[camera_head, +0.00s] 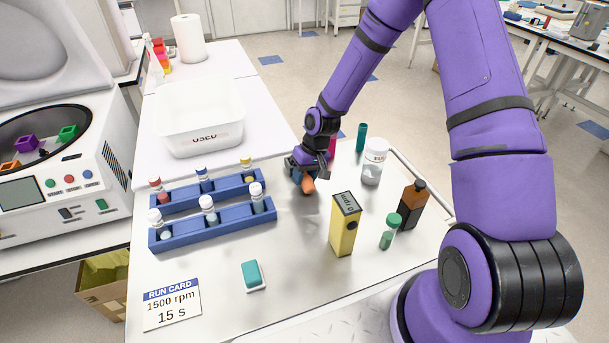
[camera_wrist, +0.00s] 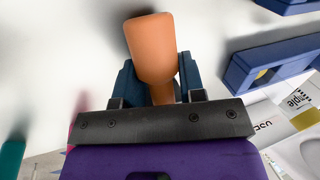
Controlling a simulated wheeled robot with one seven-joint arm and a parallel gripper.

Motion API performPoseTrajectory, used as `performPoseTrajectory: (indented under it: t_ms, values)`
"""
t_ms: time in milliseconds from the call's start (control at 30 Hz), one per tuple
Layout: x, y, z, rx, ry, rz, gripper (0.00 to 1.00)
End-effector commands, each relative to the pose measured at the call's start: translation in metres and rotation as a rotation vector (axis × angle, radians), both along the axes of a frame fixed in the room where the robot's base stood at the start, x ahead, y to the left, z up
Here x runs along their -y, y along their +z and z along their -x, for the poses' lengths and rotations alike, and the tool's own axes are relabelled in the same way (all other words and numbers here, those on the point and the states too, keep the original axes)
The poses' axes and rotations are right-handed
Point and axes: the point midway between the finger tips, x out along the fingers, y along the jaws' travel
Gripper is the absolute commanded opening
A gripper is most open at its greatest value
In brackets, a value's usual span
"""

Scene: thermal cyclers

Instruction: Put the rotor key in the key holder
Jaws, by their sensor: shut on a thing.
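My gripper (camera_head: 304,172) is shut on an orange-handled piece (camera_head: 308,186), which looks to be the rotor key, low over the middle of the white bench. In the wrist view the orange end (camera_wrist: 150,45) sticks out past the dark blue fingers (camera_wrist: 160,85), with a thinner orange part between them. The lower part of the piece is hidden, and I cannot tell whether it touches the bench. I cannot pick out the key holder with certainty; a magenta object (camera_head: 332,146) stands partly hidden behind my gripper.
Blue racks with capped vials (camera_head: 225,222) stand left of my gripper. A yellow box marked rpm (camera_head: 343,232), a brown bottle (camera_head: 410,208), a green-capped tube (camera_head: 388,234), a white-lidded jar (camera_head: 373,165) and a teal cylinder (camera_head: 361,137) stand to the right.

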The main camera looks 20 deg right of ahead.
Motion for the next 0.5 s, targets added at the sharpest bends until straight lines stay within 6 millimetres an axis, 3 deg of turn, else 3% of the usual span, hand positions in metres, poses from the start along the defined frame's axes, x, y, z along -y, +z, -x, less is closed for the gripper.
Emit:
performPoseTrajectory:
  t_ms: [33, 133, 500]
  values:
    - [-0.0001, -0.0011, -0.0001, 0.0, 0.0, 0.0, 0.39]
    - [-0.0001, -0.0007, -0.0001, 0.0, 0.0, 0.0, 0.62]
    - [0.0004, -0.0001, 0.0, -0.001, -0.002, 0.0, 0.62]
